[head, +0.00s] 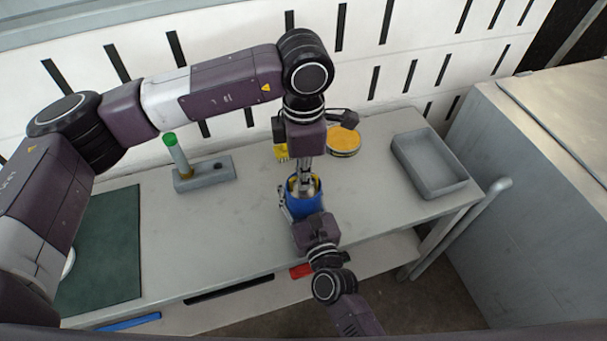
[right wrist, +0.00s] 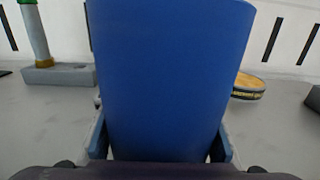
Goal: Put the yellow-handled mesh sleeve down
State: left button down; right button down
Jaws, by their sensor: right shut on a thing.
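My right gripper (head: 304,208) is shut on a blue cylindrical container (head: 306,207), held upright near the table's front edge. In the right wrist view the blue container (right wrist: 165,75) fills the middle, between my right fingers (right wrist: 160,145). My left gripper (head: 305,170) points straight down over the container's mouth, its tips at or inside the rim. Bits of yellow and grey show inside the rim; I cannot tell whether they belong to the yellow-handled mesh sleeve. Whether the left fingers hold anything is hidden.
A yellow item (head: 281,151) sits just behind my left gripper. A round tin with a yellow-orange top (head: 344,140) stands behind right. A grey tray (head: 430,185) is at the right. A green-topped post on a grey block (head: 204,177) and a green mat (head: 105,250) are left. Bare table lies between.

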aim_at(304, 197)
pick_arm(q)
jog(key=shift+f, duration=0.1)
jog(key=c, duration=2.2)
grip_release()
jog(key=shift+o, duration=0.2)
notch_tip(304, 197, up, 12)
pick_arm(e)
jog(key=c, duration=1)
grip_release()
jog(key=shift+o, duration=0.2)
jog(key=v, duration=1.2)
